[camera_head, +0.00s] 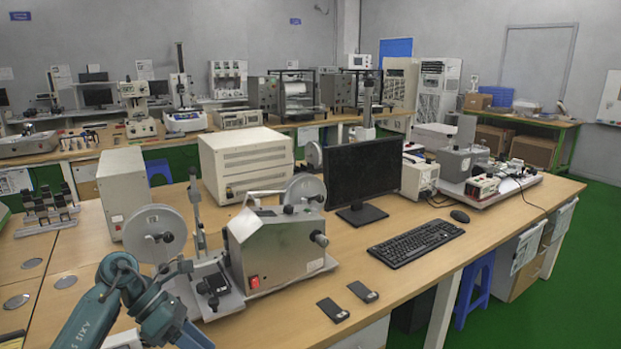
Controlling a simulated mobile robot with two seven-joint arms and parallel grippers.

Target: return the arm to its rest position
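One of my teal arm's links (150,302) shows at the lower left, in front of the table's near edge. It rises from the bottom edge, bends at a joint, and runs back down to the right out of the picture. I cannot make out gripper fingers on it. My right arm and gripper are not in view. No object is seen held.
Close beside the arm stand a metal tester (277,250) and a grey reel (155,234) on the wooden table (420,288). Two small black items (333,310) lie near the front edge. A monitor (364,175) and keyboard (416,243) stand right.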

